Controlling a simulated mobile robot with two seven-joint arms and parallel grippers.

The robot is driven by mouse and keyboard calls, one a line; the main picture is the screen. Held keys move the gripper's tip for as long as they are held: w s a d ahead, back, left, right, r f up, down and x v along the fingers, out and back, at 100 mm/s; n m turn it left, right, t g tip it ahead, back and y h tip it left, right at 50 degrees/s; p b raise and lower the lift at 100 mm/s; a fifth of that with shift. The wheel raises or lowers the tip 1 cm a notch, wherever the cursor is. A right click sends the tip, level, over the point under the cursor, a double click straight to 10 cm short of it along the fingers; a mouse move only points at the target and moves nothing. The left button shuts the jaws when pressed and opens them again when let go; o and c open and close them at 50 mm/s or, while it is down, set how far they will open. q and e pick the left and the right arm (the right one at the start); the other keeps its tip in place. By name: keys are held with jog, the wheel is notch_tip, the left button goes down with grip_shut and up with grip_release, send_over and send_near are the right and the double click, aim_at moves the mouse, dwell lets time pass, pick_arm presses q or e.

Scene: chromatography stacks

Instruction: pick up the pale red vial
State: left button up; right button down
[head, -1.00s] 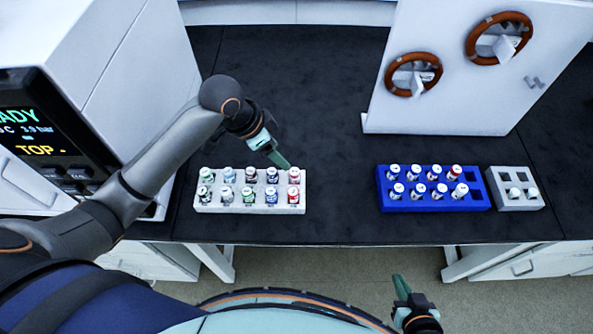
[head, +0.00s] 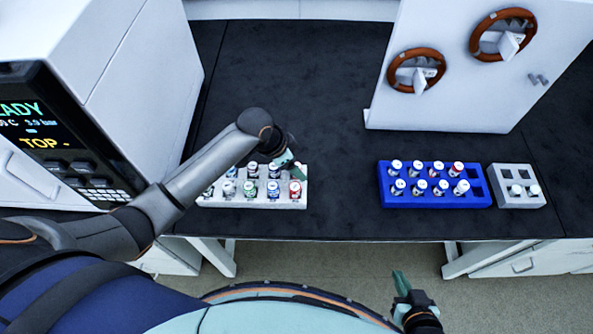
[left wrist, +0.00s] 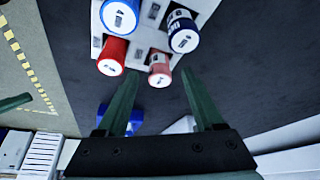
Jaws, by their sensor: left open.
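The pale red vial (left wrist: 159,68) stands in the white rack (left wrist: 140,60) in the left wrist view, at the rack's near end beside a deeper red vial (left wrist: 112,57). My left gripper (left wrist: 162,100) is open, with its fingers apart and nothing between them; the pale red vial shows just beyond the fingertips, between their lines. In the head view my left gripper (head: 290,163) hangs over the right end of the white rack (head: 250,204) and largely hides the back-row vial there. The deeper red vial (head: 295,189) shows in the front row. My right gripper (head: 401,283) is low, in front of the bench.
Blue-capped vials (left wrist: 121,15) stand beside the red ones. A blue rack (head: 435,203) with several vials and a grey rack (head: 520,201) stand to the right. A white panel (head: 450,105) stands behind them. The dark bench between the racks (head: 342,195) is clear.

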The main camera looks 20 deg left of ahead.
pick_arm(q)
grip_shut()
dwell(0.5)
